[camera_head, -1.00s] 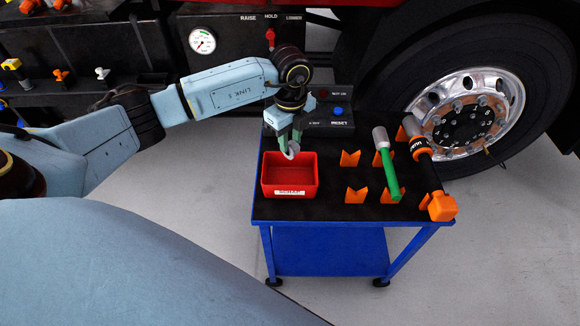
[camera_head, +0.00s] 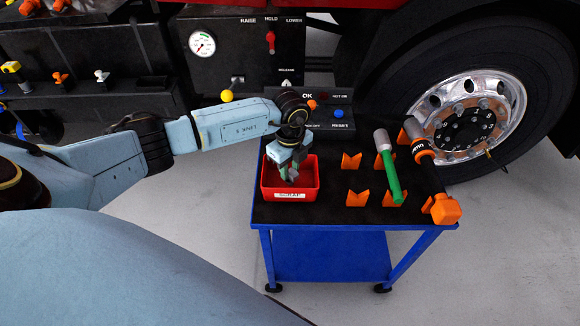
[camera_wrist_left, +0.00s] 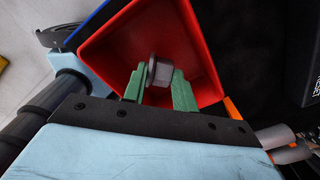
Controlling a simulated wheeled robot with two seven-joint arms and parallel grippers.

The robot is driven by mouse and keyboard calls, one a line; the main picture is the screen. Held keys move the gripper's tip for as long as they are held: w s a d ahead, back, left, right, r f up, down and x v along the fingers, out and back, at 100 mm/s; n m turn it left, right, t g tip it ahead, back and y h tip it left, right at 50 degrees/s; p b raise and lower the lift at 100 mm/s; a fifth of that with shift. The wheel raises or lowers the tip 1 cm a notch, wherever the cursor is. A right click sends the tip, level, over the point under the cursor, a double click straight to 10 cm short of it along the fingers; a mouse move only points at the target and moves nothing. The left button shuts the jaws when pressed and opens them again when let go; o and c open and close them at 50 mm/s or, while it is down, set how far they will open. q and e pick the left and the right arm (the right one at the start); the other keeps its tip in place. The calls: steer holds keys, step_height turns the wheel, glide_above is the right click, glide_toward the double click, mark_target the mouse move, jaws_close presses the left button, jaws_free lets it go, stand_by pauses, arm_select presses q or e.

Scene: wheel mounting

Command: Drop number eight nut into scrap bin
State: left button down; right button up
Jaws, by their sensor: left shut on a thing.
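My left gripper (camera_head: 290,174) is over the red scrap bin (camera_head: 291,195), with its fingertips at or just inside the bin's opening. In the left wrist view its green fingers (camera_wrist_left: 158,88) are shut on a grey flanged nut (camera_wrist_left: 160,72). The nut shows in front of the red inside of the bin (camera_wrist_left: 122,47). No number can be read on the nut. In the head view the fingers mostly hide the nut. My right gripper is not in view.
The bin stands on a blue cart (camera_head: 330,226) with a black top. To its right are orange cradles (camera_head: 356,198), a green-handled tool (camera_head: 389,170) and an orange-and-black tool (camera_head: 432,178). A truck wheel (camera_head: 465,115) stands behind.

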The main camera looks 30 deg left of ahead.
mark_target(290, 171)
arm_select(q)
steer(key=shift+f+b, duration=0.3)
steer(key=shift+f, duration=0.35)
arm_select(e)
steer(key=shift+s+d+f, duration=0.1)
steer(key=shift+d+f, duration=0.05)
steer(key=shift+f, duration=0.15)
arm_select(q)
steer(key=c, duration=1.1)
jaws_free()
step_height(290, 171, up, 6)
steer(key=shift+r+p, duration=0.2)
steer(key=shift+p, duration=0.7)
step_height(290, 171, up, 7)
steer(key=shift+p, duration=0.4)
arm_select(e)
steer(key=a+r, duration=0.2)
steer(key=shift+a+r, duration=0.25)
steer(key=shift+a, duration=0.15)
